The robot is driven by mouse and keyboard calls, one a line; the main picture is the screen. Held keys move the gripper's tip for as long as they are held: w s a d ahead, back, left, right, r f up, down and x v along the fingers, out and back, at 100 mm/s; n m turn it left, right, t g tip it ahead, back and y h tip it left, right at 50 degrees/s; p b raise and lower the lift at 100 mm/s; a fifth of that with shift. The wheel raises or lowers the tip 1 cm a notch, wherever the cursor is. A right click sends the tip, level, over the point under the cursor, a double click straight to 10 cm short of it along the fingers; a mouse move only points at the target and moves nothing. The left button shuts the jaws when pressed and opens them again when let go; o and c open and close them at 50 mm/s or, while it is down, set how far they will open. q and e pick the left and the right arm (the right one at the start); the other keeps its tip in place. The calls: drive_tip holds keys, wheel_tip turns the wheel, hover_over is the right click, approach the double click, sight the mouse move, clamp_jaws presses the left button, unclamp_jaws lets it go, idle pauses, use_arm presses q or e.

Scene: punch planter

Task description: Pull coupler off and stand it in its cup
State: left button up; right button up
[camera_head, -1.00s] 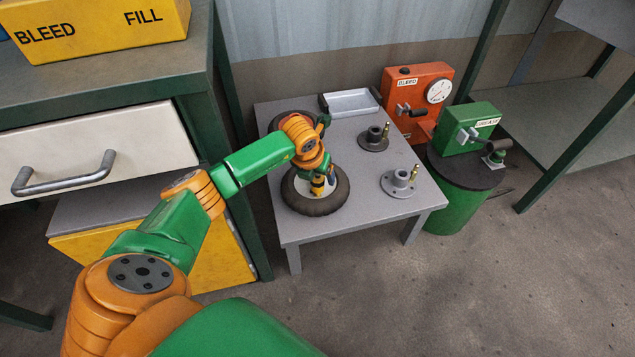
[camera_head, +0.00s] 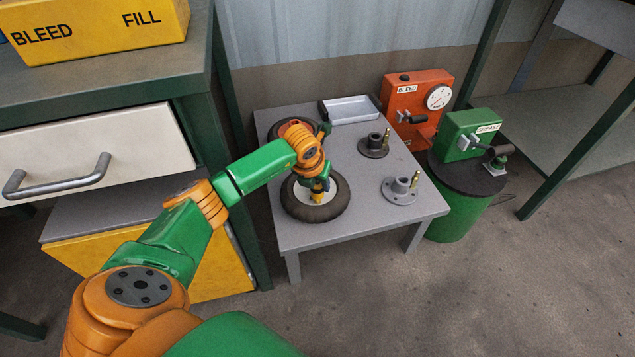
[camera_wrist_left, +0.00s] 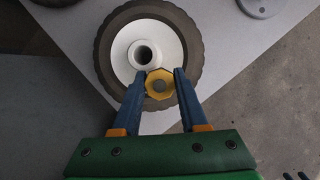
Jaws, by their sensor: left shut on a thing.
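The coupler is over the lower part of a wheel's white hub (camera_wrist_left: 125,45), beside the hub's central tube (camera_wrist_left: 146,54). The gripper points down; whether the coupler still touches a fitting under it cannot be told. In the head view the yellow part (camera_head: 319,197) shows low over the wheel. Two flanged cups stand on the table to the right: a dark one (camera_head: 374,143) and a grey one (camera_head: 401,189), each with a brass pin.
The grey table (camera_head: 350,235) also holds a second tyre (camera_head: 277,122), partly hidden by my arm, and a shallow tray (camera_head: 350,110). A red BLEED box (camera_head: 405,85) and a green GREASE box (camera_head: 465,125) stand beyond. The table's front right is clear.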

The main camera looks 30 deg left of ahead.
sight(318, 183)
use_arm(q)
clamp_jaws()
drive_tip(key=shift+r, duration=0.1)
drive_tip(key=shift+r+p, duration=2.25)
drive_tip(key=shift+r, duration=0.2)
wheel_tip(318, 183, up, 4)
drive_tip(key=p, duration=0.3)
drive_tip(key=shift+r+p, duration=0.1)
drive_tip(key=shift+p, duration=0.3)
drive_tip(key=shift+f, duration=0.2)
